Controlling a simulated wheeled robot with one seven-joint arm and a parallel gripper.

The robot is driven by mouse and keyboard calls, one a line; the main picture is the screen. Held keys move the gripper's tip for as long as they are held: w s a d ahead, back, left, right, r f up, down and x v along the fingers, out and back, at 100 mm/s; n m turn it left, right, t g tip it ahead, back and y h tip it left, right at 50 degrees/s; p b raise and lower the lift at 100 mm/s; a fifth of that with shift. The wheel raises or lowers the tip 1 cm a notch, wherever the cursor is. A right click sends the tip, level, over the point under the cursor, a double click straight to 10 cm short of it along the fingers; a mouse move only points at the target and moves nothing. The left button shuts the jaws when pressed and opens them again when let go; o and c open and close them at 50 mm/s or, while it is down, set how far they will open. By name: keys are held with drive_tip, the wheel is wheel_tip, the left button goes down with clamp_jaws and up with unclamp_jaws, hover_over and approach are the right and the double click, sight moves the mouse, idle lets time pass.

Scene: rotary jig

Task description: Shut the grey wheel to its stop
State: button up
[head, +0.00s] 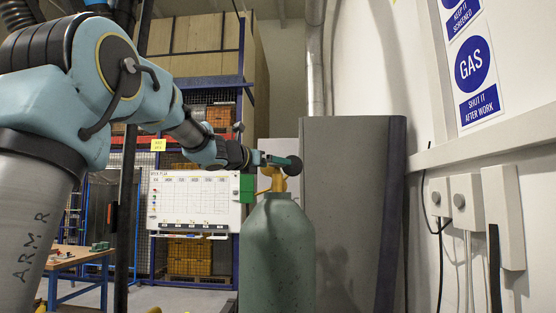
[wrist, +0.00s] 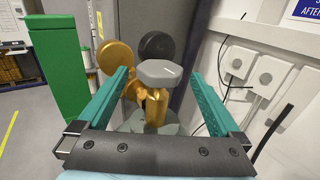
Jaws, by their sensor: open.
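The grey wheel (wrist: 158,73) is a faceted knob with a short pale mark on its top. It sits on a brass valve (wrist: 156,105) above the green gas cylinder (head: 277,250). My gripper (wrist: 160,78) is open, with one teal finger on each side of the wheel and a visible gap on both sides. In the head view my gripper (head: 280,160) is at the top of the cylinder, over the brass valve (head: 272,180). The wheel cannot be made out there behind the fingers.
A brass disc (wrist: 114,57) and a black disc (wrist: 157,46) stand just behind the wheel. A green block (wrist: 58,70) is to the left. A tall grey cabinet (head: 350,210) stands close behind the cylinder. The wall at right carries switch boxes (head: 466,205) and cables.

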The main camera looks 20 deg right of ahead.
drive_tip(key=shift+p+x, duration=0.5)
drive_tip(key=shift+x, duration=1.15)
drive_tip(key=c, duration=1.3)
drive_tip(key=shift+w+r+m+g+h+p, duration=0.15)
drive_tip(key=shift+m+g+h+p, duration=0.2)
drive_tip(key=shift+g+p, duration=0.3)
drive_tip(key=shift+c, duration=0.3)
drive_tip(key=shift+m+g, duration=0.35)
